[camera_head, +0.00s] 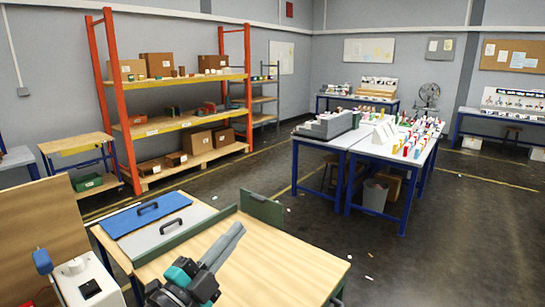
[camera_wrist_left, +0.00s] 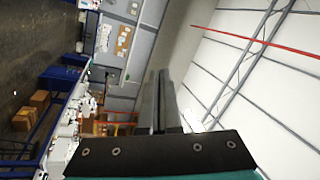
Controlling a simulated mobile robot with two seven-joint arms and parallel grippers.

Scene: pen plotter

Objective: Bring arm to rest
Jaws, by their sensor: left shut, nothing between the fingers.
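My left gripper (camera_head: 237,230) is raised over the near wooden bench (camera_head: 285,262) in the head view. Its two long grey fingers point up and away to the right, closed together with nothing between them. The teal and dark grey wrist shows below them at the bottom edge. In the left wrist view the gripper (camera_wrist_left: 160,80) shows as two dark fingers side by side, with the room tilted behind. No object touches the fingers. My right gripper is in neither view.
A blue panel (camera_head: 150,214) and a grey panel (camera_head: 172,233), each with a handle, lie on the bench's left. A green rail (camera_head: 190,237) edges them. A white device (camera_head: 85,285) stands at bottom left. Orange shelving (camera_head: 115,100) and a cluttered blue-legged table (camera_head: 375,140) stand farther off.

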